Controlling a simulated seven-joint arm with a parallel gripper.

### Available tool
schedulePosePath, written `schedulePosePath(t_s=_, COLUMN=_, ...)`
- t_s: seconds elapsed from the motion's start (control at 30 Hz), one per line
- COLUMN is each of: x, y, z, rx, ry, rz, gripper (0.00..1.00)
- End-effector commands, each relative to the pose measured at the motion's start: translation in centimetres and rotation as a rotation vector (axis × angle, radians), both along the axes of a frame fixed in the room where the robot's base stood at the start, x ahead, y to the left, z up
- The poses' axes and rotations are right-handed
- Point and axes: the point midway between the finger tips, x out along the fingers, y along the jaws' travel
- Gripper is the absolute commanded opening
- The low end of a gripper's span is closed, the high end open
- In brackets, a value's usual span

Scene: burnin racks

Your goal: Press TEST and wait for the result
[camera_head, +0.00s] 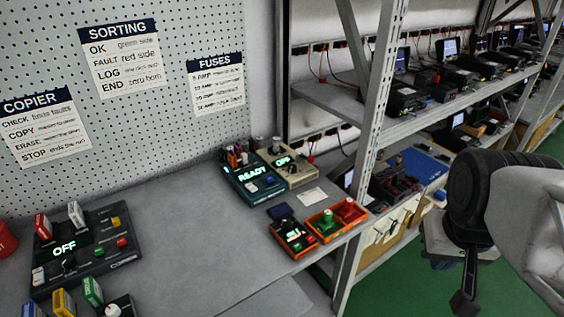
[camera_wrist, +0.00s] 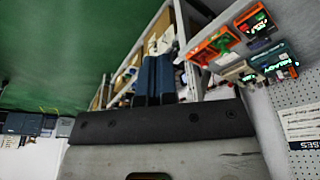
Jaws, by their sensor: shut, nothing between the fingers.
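A teal device (camera_head: 248,188) with a lit READY display stands on the grey bench and has small buttons in front. Behind it to the right is a beige device (camera_head: 296,172) showing OFF. No TEST label is readable on any device. My gripper (camera_head: 464,303) hangs at the right of the head view, out past the bench's right end and well away from the devices. In the wrist view its dark fingers (camera_wrist: 155,78) are together and empty. The teal device also shows at the right of the wrist view (camera_wrist: 279,58).
A dark copier-like device (camera_head: 88,247) showing OFF sits at the bench's left. The bench (camera_head: 185,235) is clear in the middle.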

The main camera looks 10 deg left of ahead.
Motion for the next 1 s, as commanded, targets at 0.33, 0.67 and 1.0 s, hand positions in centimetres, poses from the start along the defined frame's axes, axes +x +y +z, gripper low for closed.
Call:
schedulePosePath(t_s=0.33, x=3.2, y=0.6, z=0.6, rx=-0.071, ry=0.024, rz=0.103, gripper=0.00)
schedulePosePath(t_s=0.67, x=9.4, y=2.3, z=1.3, rx=-0.210, ry=0.061, rz=0.298, gripper=0.00)
schedulePosePath(t_s=1.0, x=16.4, y=5.6, z=1.3, rx=-0.359, ry=0.093, rz=0.513, gripper=0.00)
